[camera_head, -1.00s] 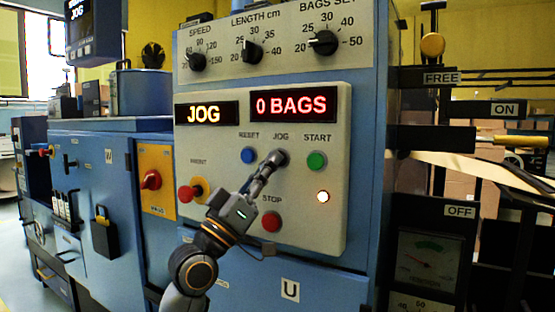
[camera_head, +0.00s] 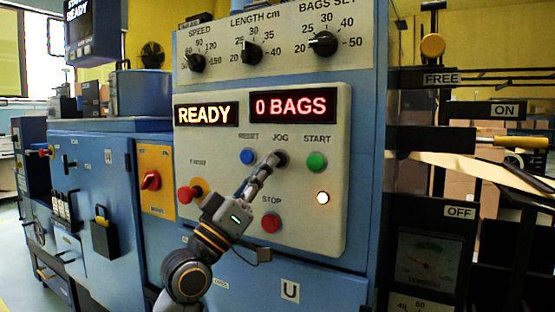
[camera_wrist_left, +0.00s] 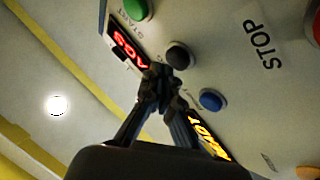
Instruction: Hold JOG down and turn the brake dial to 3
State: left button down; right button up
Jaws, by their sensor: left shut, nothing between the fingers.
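The black JOG button (camera_head: 281,157) is on the pale control panel (camera_head: 300,240), between the blue and green buttons. My left gripper (camera_head: 271,164) is shut and empty, its fingertips just in front of the JOG button's lower left side. In the left wrist view the shut fingertips (camera_wrist_left: 160,80) are close to the JOG button (camera_wrist_left: 180,56); a dark gap or touch between them cannot be told. The yellow display (camera_head: 206,114) reads READY. I cannot make out a dial marked as the brake. My right gripper is not in view.
A blue button (camera_head: 248,156), green START button (camera_head: 316,161), red STOP button (camera_head: 271,223) and red mushroom knob (camera_head: 190,193) surround my left gripper. Three black dials, including the length dial (camera_head: 251,53), sit above. A gauge (camera_head: 428,262) and paper web (camera_head: 480,168) are at the right.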

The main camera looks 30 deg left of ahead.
pick_arm(q)
jog(key=shift+s, duration=0.15)
jog(key=s+p, duration=0.1)
jog(key=s, duration=0.4)
dwell(0.5)
jog(key=shift+f, duration=0.1)
